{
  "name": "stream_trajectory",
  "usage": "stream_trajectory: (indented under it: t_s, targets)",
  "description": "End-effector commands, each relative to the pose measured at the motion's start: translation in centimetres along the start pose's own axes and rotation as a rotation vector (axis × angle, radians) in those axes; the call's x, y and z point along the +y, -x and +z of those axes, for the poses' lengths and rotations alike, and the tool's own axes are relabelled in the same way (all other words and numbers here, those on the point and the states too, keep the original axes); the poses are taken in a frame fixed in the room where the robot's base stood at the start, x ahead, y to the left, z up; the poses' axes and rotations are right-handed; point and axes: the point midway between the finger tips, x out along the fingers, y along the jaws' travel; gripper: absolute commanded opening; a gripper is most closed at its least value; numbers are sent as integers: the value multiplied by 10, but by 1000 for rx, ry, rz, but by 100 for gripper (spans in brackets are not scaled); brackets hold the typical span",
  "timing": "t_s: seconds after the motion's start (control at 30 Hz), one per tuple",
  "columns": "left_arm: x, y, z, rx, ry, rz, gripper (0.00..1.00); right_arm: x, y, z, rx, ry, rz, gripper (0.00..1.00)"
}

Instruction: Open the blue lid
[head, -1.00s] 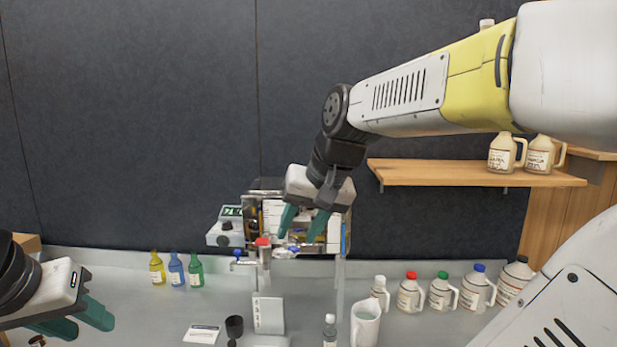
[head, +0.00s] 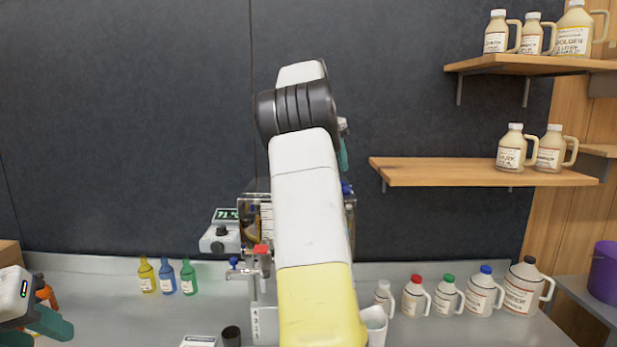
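A jug with a blue lid (head: 486,269) stands upright on the counter at the right, its lid on. A small blue part (head: 346,188) shows at the evaporator's (head: 256,215) upper right edge, and a blue knob (head: 233,262) sits at its lower left; I cannot tell which the task means. My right arm crosses the middle and covers much of the evaporator. Of my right gripper (head: 343,154), only a teal finger shows behind the arm, so its opening is hidden. My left gripper (head: 34,331) is low at the left edge, fingers apart, nothing seen between them.
Red-capped (head: 413,297) and green-capped (head: 443,295) jugs stand left of the blue-lidded one, a black-capped jug (head: 521,287) right of it. Small bottles (head: 167,277) stand at the left. Shelves (head: 480,171) hold more jugs. A purple bucket (head: 606,272) is far right.

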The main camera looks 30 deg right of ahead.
Motion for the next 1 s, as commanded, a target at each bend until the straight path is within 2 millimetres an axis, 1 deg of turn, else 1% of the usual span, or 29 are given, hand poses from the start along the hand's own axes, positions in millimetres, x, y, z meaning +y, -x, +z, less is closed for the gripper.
stream_trajectory:
  t_s: [0.03, 0.1, 0.3, 0.43, 0.67, 0.7, 0.87, 0.9, 1.0]
  targets:
    - [0, 0, 0, 0, 0, 0, 36, 1, -9, 1, -3, 0, 2, 41]
    - [0, 0, 0, 0, 0, 0, 36, 0, -21, 1, -3, 1, 2, 41]
    - [0, 0, 0, 0, 0, 0, 36, 1, -47, 0, -2, 1, 1, 41]
    - [0, 0, 0, 0, 0, 0, 36, 0, -54, 0, 0, 1, -1, 41]
    - [0, 0, 0, 0, 0, 0, 36, 0, -55, 0, 0, 2, -2, 41]
    - [0, 0, 0, 0, 0, 0, 36, 0, -55, 0, 0, 2, -2, 39]
    - [0, 0, 0, 0, 0, 0, 36, 0, -55, 0, 0, 2, -2, 8]
    - [0, 0, 0, 0, 0, 0, 36, 0, -55, 0, 0, 2, -2, 0]
    - [0, 0, 0, 0, 0, 0, 36, 0, -55, 0, 0, 2, -2, 0]
